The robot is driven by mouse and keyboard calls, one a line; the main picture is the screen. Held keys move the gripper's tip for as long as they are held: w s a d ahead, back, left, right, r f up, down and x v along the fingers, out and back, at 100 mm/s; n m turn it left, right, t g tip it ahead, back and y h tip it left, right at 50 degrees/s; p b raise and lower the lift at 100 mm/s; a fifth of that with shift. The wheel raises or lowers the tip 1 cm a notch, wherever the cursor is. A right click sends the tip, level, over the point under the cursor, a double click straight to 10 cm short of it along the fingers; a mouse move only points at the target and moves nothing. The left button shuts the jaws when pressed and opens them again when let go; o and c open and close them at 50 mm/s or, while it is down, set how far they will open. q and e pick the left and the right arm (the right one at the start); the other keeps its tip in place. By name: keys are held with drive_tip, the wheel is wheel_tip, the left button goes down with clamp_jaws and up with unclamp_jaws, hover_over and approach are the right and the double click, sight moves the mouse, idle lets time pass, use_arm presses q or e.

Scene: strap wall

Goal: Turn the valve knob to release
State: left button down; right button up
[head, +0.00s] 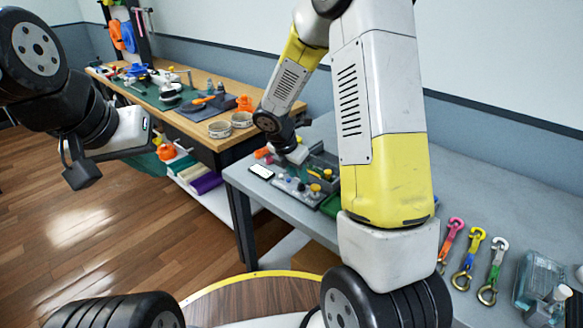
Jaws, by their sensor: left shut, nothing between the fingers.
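A grey panel or tray (322,163) with small fittings lies on the grey table. I cannot tell which part is the valve knob. My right gripper (296,153) points down at the left part of this panel. Its fingertips are too small and hidden to show whether they are apart or touching anything. My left gripper (80,172) is shut and empty, over the floor at the left, away from both tables.
My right arm hides the middle of the grey table (480,190). Several straps with hooks (467,258) and a clear container (538,285) lie at its right. A wooden workbench (205,135) with tools stands behind. A white phone-like object (261,172) lies near the table's left edge.

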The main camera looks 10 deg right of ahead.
sight(300, 183)
drive_tip(key=shift+x, duration=1.8)
clamp_jaws()
